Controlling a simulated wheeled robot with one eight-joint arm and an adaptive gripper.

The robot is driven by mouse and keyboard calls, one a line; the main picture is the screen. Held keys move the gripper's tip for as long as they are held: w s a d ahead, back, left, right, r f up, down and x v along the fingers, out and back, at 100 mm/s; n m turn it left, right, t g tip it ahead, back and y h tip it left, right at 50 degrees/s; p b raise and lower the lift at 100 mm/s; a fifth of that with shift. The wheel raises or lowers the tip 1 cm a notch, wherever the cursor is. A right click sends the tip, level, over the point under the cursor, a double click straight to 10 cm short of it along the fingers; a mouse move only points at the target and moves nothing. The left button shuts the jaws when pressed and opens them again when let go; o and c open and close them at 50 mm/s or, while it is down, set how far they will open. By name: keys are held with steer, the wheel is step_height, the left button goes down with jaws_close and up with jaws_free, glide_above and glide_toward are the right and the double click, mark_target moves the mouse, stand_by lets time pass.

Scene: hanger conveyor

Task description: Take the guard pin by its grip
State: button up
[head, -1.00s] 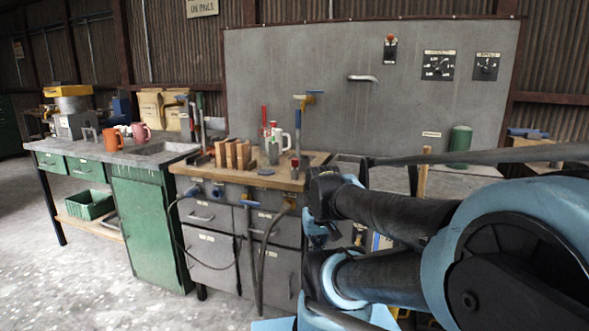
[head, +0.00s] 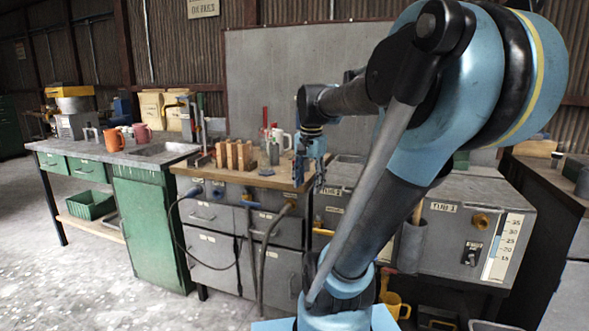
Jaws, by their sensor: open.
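My gripper (head: 309,178) hangs pointing down at the right end of the wooden-topped bench (head: 235,179), its fingers apart and seemingly empty. I cannot identify the guard pin or its grip for certain in the head view. A small blue-handled piece (head: 266,171) lies at the bench's front edge, to the left of my gripper. The part of the bench top behind my gripper is hidden.
Wooden blocks (head: 233,155), a grey bottle-like item (head: 273,153) and a white mug (head: 281,139) stand on the bench. A green cabinet bench (head: 148,225) is to the left. A grey machine with a gauge (head: 470,235) is to the right. Floor at front left is clear.

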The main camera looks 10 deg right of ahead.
steer(key=w+r+m+g, duration=0.1)
steer(key=w+r+m, duration=0.65)
steer(key=w, duration=0.45)
steer(key=w+r+m, duration=0.6)
steer(key=w+r, duration=0.3)
steer(key=w, duration=0.3)
step_height(320, 180, down, 11)
steer(key=shift+w+f, duration=0.1)
steer(key=shift+f, duration=3.1)
steer(key=c, duration=1.1)
